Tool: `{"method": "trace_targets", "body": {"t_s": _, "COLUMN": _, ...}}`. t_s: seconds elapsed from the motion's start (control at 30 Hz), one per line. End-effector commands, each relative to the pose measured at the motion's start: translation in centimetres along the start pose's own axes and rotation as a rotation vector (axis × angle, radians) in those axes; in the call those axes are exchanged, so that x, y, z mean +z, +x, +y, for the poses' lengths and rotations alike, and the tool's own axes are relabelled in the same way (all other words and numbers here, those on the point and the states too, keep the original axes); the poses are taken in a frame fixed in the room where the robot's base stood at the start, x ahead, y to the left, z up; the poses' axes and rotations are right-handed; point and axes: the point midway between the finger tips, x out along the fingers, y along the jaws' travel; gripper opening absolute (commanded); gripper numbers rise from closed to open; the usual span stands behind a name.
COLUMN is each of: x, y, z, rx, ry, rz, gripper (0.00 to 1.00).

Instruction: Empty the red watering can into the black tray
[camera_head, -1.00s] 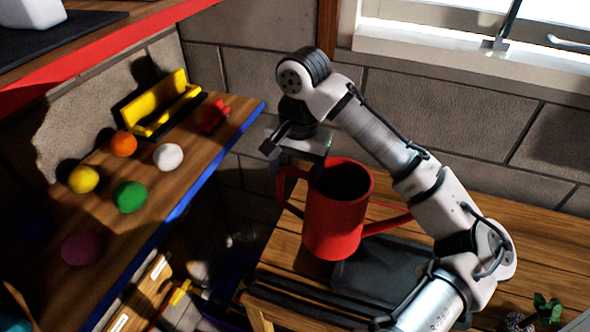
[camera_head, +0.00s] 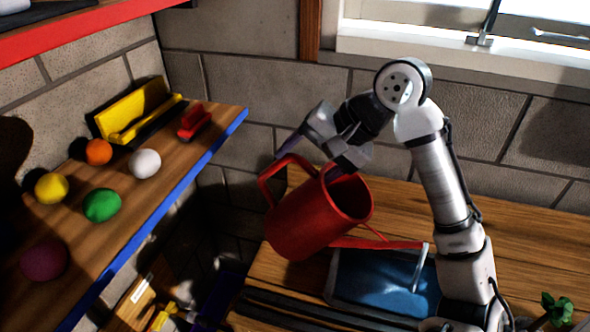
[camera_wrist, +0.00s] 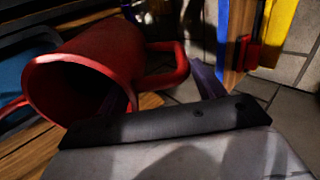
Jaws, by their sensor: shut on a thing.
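The red watering can (camera_head: 300,222) is tilted toward its spout above the bench. Its long spout (camera_head: 380,244) reaches right over the black tray (camera_head: 335,290). A pale stream falls from the spout tip, and blue water (camera_head: 385,283) lies in the tray. My gripper (camera_head: 308,160) is shut on the can's handle at the upper left. The wrist view shows the can (camera_wrist: 95,75) with its dark mouth toward the camera and my gripper's fingers (camera_wrist: 165,90) either side of the handle. How much water is left inside the can cannot be seen.
A wooden shelf (camera_head: 150,195) with blue edging stands at left. It holds several coloured balls (camera_head: 103,205), a yellow object (camera_head: 140,110) and a red one (camera_head: 195,120). A block wall and window (camera_head: 450,45) are behind.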

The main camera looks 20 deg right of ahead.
Motion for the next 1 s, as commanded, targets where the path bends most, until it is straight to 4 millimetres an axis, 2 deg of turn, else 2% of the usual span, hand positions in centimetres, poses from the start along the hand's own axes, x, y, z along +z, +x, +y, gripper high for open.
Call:
{"method": "trace_targets", "body": {"t_s": 0.3, "x": 0.0, "y": -1.9, "z": 1.6, "rx": -0.172, "ry": 0.001, "rz": 0.005, "gripper": 0.0}}
{"method": "trace_targets", "body": {"t_s": 1.0, "x": 0.0, "y": -5.6, "z": 5.1, "rx": -0.42, "ry": 0.0, "rz": 0.003, "gripper": 0.0}}
